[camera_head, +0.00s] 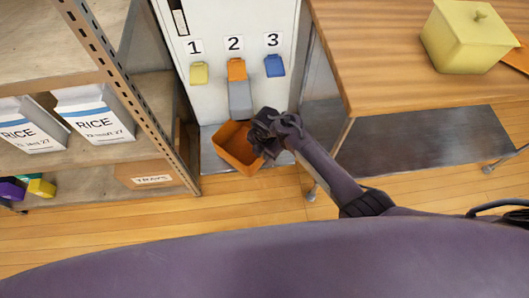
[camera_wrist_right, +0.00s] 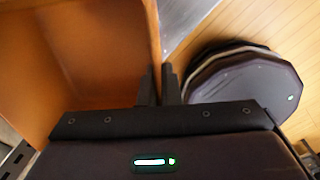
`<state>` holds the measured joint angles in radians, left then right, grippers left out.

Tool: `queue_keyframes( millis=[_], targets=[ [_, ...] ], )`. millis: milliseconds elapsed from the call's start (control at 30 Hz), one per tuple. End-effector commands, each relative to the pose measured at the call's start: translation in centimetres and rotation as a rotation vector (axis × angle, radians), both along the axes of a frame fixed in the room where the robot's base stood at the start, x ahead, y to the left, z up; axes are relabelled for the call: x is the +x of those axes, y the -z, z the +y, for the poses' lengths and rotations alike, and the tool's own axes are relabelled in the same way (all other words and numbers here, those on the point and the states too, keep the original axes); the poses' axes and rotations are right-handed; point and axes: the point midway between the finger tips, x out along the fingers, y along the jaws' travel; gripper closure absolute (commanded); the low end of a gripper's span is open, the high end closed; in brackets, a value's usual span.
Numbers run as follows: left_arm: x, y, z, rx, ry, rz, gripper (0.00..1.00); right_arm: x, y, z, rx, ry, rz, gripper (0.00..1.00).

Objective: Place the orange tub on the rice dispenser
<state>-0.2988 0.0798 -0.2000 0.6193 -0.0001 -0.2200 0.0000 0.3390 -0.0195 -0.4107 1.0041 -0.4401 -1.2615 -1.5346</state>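The orange tub (camera_head: 226,151) is an open box at the foot of the white rice dispenser (camera_head: 212,98), below the grey chute (camera_head: 240,99) under number 2. It overlaps the front edge of the dispenser's grey base plate (camera_head: 207,160); I cannot tell whether it rests there or hangs just above. My right gripper (camera_head: 262,143) is at the tub's right side. In the right wrist view, the tub (camera_wrist_right: 80,60) fills the left, and its wall runs between the nearly closed fingers (camera_wrist_right: 159,88). The tub's floor is partly hidden. My left gripper is not in view.
A shelf with white rice cartons (camera_head: 95,113) and a cardboard tray box (camera_head: 150,174) stands left. A wooden table (camera_head: 400,60) with a yellow lidded pot (camera_head: 465,40) stands right. Yellow, orange and blue levers (camera_head: 275,66) sit on the dispenser front.

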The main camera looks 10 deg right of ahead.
Motion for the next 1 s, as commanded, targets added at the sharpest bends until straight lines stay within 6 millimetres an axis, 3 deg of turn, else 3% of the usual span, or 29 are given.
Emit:
queue_keyframes(
  millis=[167, 333, 667, 767, 1000],
  targets=[
    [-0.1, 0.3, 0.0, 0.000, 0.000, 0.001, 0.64, 0.0, 0.3, 0.0, 0.000, 0.000, -0.001, 1.00],
    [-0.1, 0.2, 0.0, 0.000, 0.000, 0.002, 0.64, 0.0, 0.2, 0.0, 0.000, 0.000, 0.000, 0.76],
    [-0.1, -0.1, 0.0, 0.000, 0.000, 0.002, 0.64, 0.0, -0.1, 0.0, 0.001, 0.000, 0.001, 0.75],
    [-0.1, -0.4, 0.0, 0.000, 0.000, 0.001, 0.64, 0.0, -1.1, 0.1, 0.003, 0.000, -0.001, 0.75],
    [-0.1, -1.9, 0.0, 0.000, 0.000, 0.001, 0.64, -0.1, -6.1, -0.1, 0.003, 0.002, -0.001, 0.75]
  ],
)
